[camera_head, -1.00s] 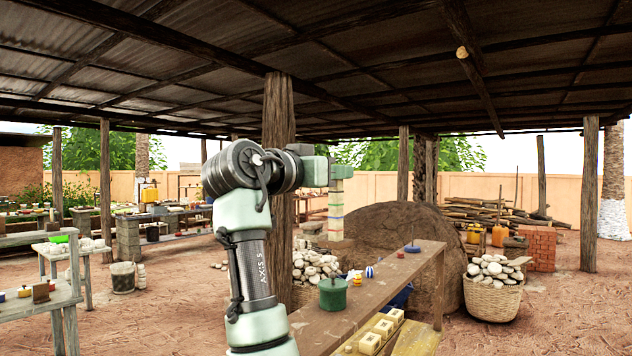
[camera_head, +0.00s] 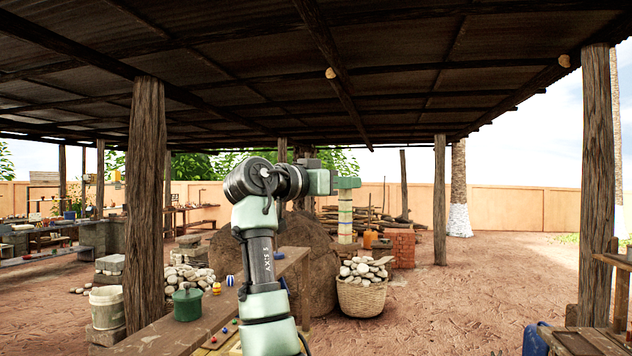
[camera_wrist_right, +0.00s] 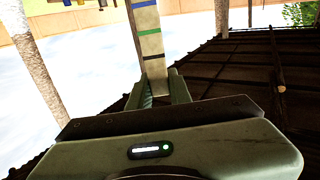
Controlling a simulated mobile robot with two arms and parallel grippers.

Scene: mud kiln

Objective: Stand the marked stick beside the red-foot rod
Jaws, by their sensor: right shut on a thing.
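My right gripper (camera_head: 346,183) is raised in the middle of the head view and shut on the marked stick (camera_head: 345,216). The stick is pale with coloured bands and hangs upright below the jaws, in the air. In the right wrist view the stick (camera_wrist_right: 149,40) runs out from between the fingers (camera_wrist_right: 162,90), with blue, green and black bands showing. I cannot make out the red-foot rod in these views. My left gripper is not in view.
A wooden bench (camera_head: 170,335) at lower left holds a green pot (camera_head: 187,304) and small coloured pieces. A basket of stones (camera_head: 361,292) stands beyond, by the mud kiln (camera_head: 309,262). Posts stand at left (camera_head: 149,190) and right (camera_head: 596,190). Open ground lies at right.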

